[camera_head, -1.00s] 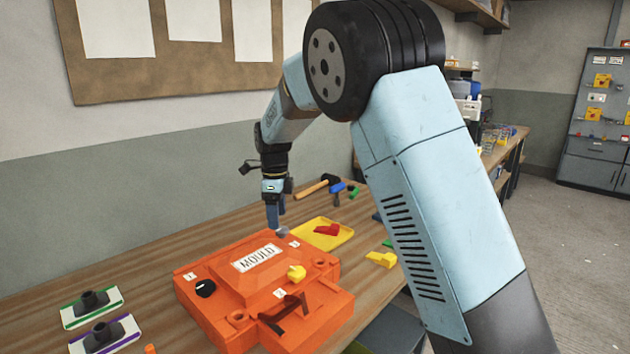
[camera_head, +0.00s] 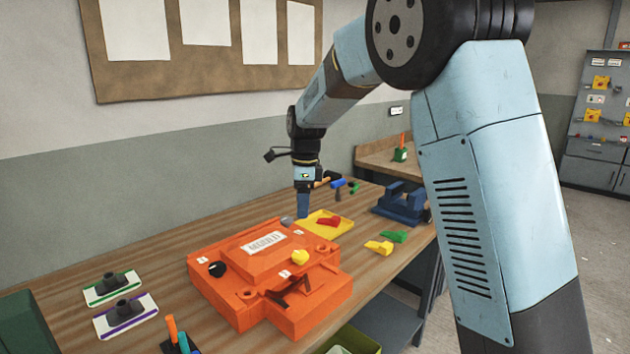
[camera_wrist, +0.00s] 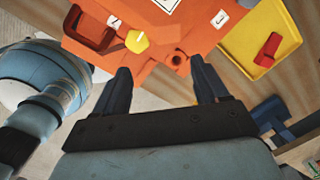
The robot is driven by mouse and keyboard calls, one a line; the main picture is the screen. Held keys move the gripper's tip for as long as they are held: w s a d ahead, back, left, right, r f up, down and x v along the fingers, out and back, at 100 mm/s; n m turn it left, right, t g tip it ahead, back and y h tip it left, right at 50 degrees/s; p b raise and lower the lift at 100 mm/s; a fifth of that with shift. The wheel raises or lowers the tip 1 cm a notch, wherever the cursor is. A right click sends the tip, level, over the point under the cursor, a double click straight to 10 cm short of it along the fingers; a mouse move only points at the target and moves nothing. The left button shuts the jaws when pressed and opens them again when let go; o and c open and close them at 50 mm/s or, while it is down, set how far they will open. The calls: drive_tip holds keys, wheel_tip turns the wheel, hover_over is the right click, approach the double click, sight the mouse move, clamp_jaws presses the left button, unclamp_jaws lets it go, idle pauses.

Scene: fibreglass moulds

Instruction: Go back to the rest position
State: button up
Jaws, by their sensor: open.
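My gripper (camera_head: 303,208) hangs from my arm above the wooden bench, near the back edge of the orange mould and the yellow tray. The orange mould (camera_head: 222,290) has a "MOULD" label, a black knob (camera_head: 217,269) and a yellow piece (camera_head: 300,257) on it. In the wrist view, my gripper (camera_wrist: 157,80) has its two dark fingers spread wide with nothing between them. The mould (camera_wrist: 165,45) lies beyond the fingertips there, with its yellow piece (camera_wrist: 137,41) in sight.
A yellow tray (camera_head: 342,228) holds a red piece (camera_head: 328,221). Yellow (camera_head: 379,247) and green (camera_head: 394,236) pieces lie right of the mould. A blue fixture (camera_head: 400,205) stands at the bench's right. Two plates with black fittings (camera_head: 112,287) (camera_head: 125,313) lie left. Bench between is clear.

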drive_tip(key=s+d+r+n+t+y, duration=0.1)
drive_tip(key=s+d+r+n, duration=0.35)
drive_tip(key=s+d, duration=0.35)
drive_tip(key=s+d+r+n+t, duration=0.1)
drive_tip(key=s+d+r+n, duration=0.2)
drive_tip(key=s+d+r, duration=0.5)
drive_tip(key=s+d+f+n+t+h, duration=0.1)
drive_tip(key=s+d+f+n, duration=0.1)
drive_tip(key=s+d+n, duration=0.3)
drive_tip(key=s+d+f+n+t, duration=0.2)
drive_tip(key=s+d+n, duration=0.2)
drive_tip(key=s, duration=0.7)
drive_tip(key=shift+s+d+f+n+h, duration=0.3)
drive_tip(key=shift+d+n+h, duration=0.1)
drive_tip(key=shift+d, duration=0.55)
